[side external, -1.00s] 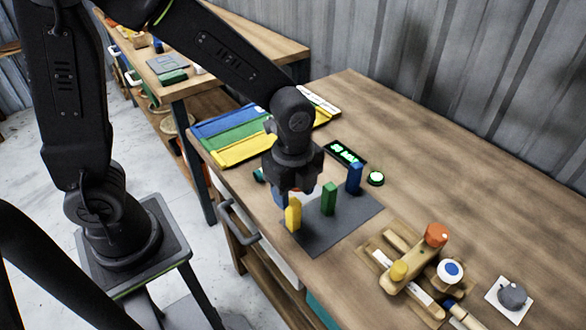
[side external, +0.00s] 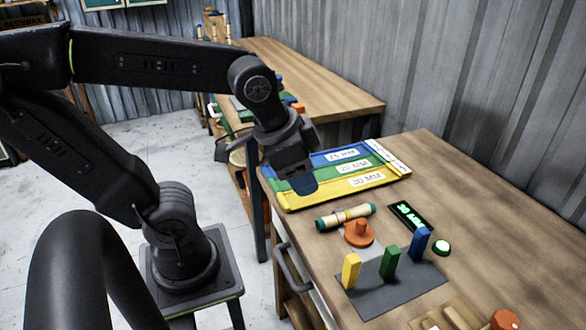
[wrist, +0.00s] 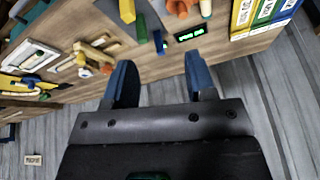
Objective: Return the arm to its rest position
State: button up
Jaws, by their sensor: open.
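An orange knobbed piece (side external: 358,234) stands beside the rod. Yellow (side external: 350,270), green (side external: 390,263) and blue (side external: 420,244) upright blocks stand on a dark grey mat (side external: 385,296).
The sorting tray (side external: 347,199) has blue, green and yellow lanes labelled in MM. A lit display (side external: 410,214) and a green button (side external: 441,248) are by the mat. A second bench (side external: 320,85) stands behind. Corrugated metal wall (side external: 480,70) borders the bench.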

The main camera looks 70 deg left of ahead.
jog(key=n, duration=0.1)
jog(key=s+a+n, duration=0.1)
jog(key=n, duration=0.1)
jog(key=shift+s+r+t, duration=0.2)
jog(key=shift+s+t, duration=0.1)
jog(key=shift+t, duration=0.1)
